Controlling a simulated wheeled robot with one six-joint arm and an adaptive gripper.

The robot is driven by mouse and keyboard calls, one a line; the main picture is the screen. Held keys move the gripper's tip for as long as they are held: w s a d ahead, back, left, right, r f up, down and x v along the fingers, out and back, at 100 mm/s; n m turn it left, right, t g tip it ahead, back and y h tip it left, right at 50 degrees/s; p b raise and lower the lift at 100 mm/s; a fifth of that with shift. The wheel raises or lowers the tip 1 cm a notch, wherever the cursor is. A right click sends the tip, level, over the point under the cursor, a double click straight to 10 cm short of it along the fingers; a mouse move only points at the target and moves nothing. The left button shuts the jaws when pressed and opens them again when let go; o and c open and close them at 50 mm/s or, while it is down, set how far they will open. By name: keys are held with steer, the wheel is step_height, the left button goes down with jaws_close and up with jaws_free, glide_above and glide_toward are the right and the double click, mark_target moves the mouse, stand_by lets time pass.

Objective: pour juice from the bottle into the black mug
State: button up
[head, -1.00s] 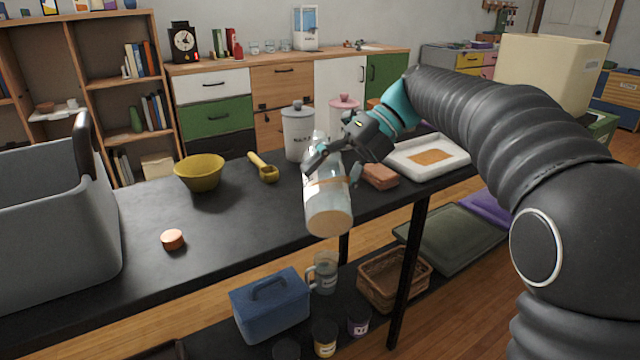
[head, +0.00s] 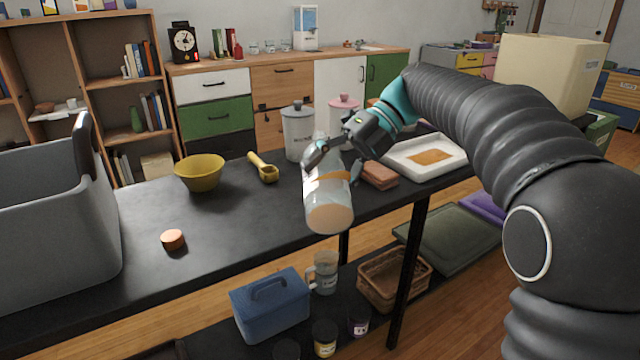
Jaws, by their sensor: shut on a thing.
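A clear bottle (head: 328,200) with an orange band and an orange-tinted base hangs in my gripper (head: 335,155). My gripper is shut around its upper part. The bottle is tilted, its base toward the camera and its neck end pointing up and away, partly hidden by the fingers. It shows in front of the dark table's (head: 240,225) near edge. I cannot make out a black mug on the table. A small orange-brown round cap-like piece (head: 172,240) lies on the table at the left.
A grey bin (head: 55,230) fills the table's left end. The table's middle front is clear.

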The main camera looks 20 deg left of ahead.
steer(key=shift+w+a+f+n+t+b, duration=0.1)
steer(key=shift+w+f+n+t+b, duration=0.1)
steer(key=shift+f+n+t+b, duration=0.55)
steer(key=shift+w+t+y, duration=0.15)
steer(key=shift+t+y, duration=0.25)
steer(key=shift+t, duration=0.15)
steer(key=s+r+n+t+b, duration=0.1)
steer(key=b, duration=0.1)
steer(key=s+d+r+n+t+y+b, duration=0.1)
steer(key=t+b, duration=0.1)
steer(key=shift+s, duration=0.15)
steer(key=shift+s+r+n+t+y+b, duration=0.2)
steer(key=shift+r+n+t+y+b, duration=0.15)
steer(key=shift+r, duration=0.2)
steer(key=shift+s, duration=0.1)
